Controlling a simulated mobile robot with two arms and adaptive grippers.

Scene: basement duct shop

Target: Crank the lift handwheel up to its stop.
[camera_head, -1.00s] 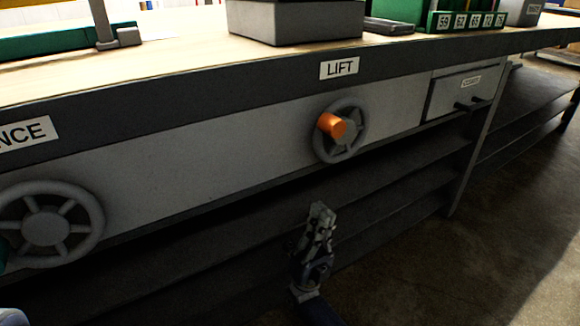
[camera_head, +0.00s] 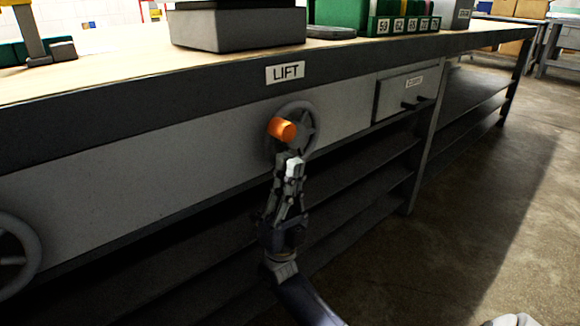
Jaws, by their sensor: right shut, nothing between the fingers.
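The lift handwheel (camera_head: 307,128) is a grey spoked wheel on the bench's front panel, under the white LIFT label (camera_head: 285,73). Its orange crank knob (camera_head: 282,129) sticks out on the wheel's left side. My right gripper (camera_head: 290,160) points up from below, with its fingertips just under the knob and in front of the wheel's lower rim. It is shut and empty. I cannot tell whether the fingertips touch the wheel. My left gripper is not in view.
Another grey handwheel (camera_head: 15,255) is cut off at the left edge. Dark shelves (camera_head: 365,180) run below the bench. A grey box (camera_head: 238,28) stands on the bench top. Open floor (camera_head: 470,210) lies to the right.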

